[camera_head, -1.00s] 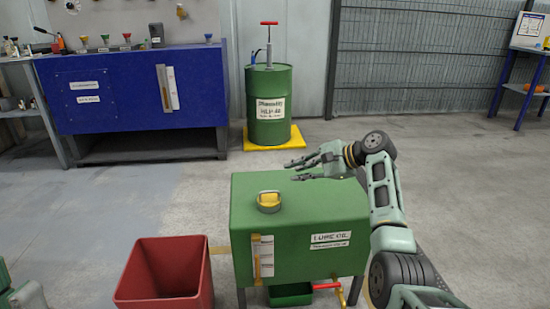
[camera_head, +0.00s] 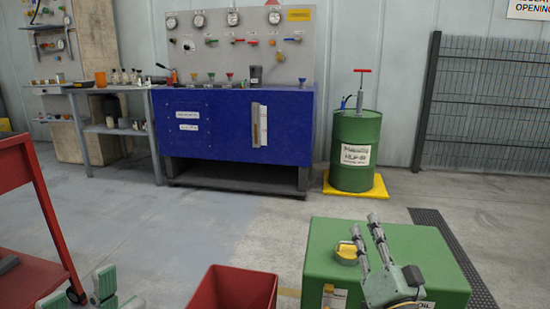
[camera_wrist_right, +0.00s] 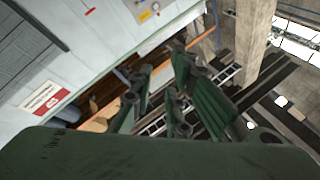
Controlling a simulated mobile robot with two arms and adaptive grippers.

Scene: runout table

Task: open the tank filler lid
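The green tank (camera_head: 325,235) stands at the lower right in the head view. Its yellow filler lid (camera_head: 346,252) sits on the tank's top, near the left edge, and looks closed. My right gripper (camera_head: 364,222) is over the tank top, just right of the lid, with its fingers pointing away and up. Its fingers are apart with nothing between them. They also show apart in the right wrist view (camera_wrist_right: 160,75), where the lid is not seen. Part of my left arm's end (camera_head: 105,285) shows at the bottom left; its fingers are not clear.
A red bin (camera_head: 235,290) stands left of the tank. A red cart (camera_head: 35,215) is at the left edge. A blue bench (camera_head: 225,135), a green drum (camera_head: 355,160) on a yellow base and a mesh fence (camera_head: 480,110) stand behind. The floor between is clear.

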